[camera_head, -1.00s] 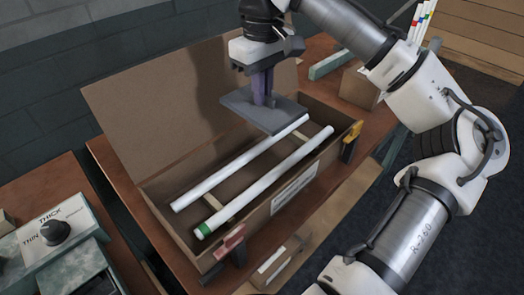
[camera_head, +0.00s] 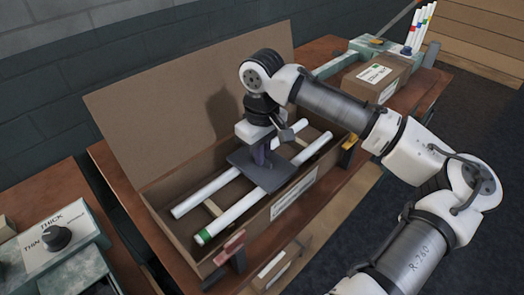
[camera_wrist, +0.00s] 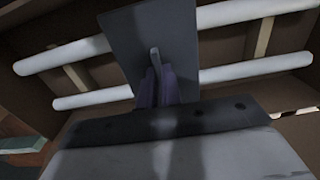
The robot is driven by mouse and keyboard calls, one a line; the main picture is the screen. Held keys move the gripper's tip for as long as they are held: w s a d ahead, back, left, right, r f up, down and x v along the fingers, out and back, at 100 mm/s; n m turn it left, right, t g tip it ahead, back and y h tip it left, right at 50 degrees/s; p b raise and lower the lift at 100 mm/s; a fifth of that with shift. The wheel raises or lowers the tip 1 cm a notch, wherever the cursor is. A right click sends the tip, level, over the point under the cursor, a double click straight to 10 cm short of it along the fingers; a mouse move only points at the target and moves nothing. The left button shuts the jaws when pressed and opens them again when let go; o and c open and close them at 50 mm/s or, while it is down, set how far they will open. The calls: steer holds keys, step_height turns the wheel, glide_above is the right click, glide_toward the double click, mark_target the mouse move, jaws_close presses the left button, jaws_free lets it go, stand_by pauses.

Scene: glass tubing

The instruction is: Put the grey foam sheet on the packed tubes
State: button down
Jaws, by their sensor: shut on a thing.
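The grey foam sheet (camera_head: 262,170) is in my gripper (camera_head: 262,158), which is shut on a small upright tab at its middle. The sheet lies across both white tubes, at or just above them; I cannot tell if it touches. The wrist view also shows the foam sheet (camera_wrist: 125,35) under my gripper (camera_wrist: 156,68). The rear tube (camera_head: 205,193) and the front tube with a green end (camera_head: 235,212) lie side by side in the long open cardboard box (camera_head: 185,243). The sheet hides the middle of both tubes.
The box's lid (camera_head: 190,105) stands open at the back. A red clamp (camera_head: 230,246) and a yellow clamp (camera_head: 349,148) are on its front edge. A closed carton (camera_head: 375,75) and a rack of colour-tipped tubes (camera_head: 418,28) stand at the right. A thick/thin selector box (camera_head: 55,238) is at left.

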steer(key=shift+f, duration=0.15)
steer(key=c, duration=1.6)
jaws_free()
step_height(320, 180, up, 12)
steer(key=shift+r+b, duration=0.2)
steer(key=shift+b, duration=0.4)
